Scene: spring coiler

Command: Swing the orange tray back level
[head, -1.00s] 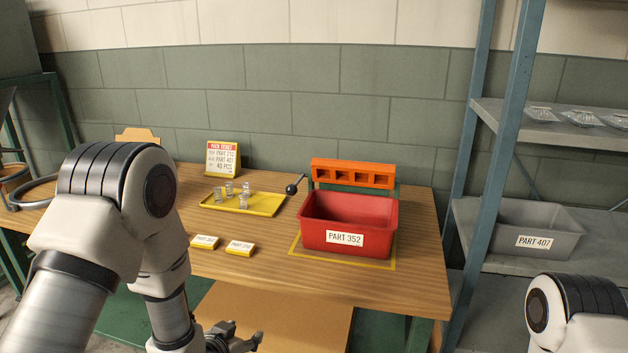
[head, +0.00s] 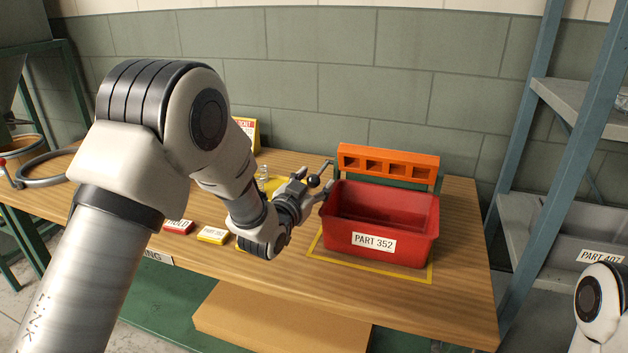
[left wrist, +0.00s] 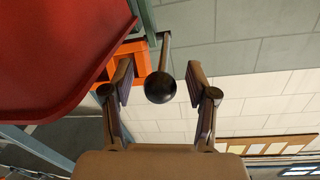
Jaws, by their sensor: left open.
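The orange tray (head: 388,150) stands tipped up behind the red bin (head: 385,252), its row of pockets facing me. A lever with a black ball knob (head: 314,181) sticks out at its left side. My left gripper (head: 310,188) is at the knob, left of the red bin. In the left wrist view, the open fingers (left wrist: 160,82) stand on either side of the black knob (left wrist: 160,88), with a gap showing on both sides. The orange tray (left wrist: 128,60) shows there behind the left finger. My right gripper is out of view.
The red bin labelled PART 352 sits close to the right of my left gripper. A yellow tray (head: 273,186) is partly hidden behind my left arm. Small label blocks (head: 212,235) lie on the wooden bench (head: 465,290). A blue shelf rack (head: 560,160) stands at the right.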

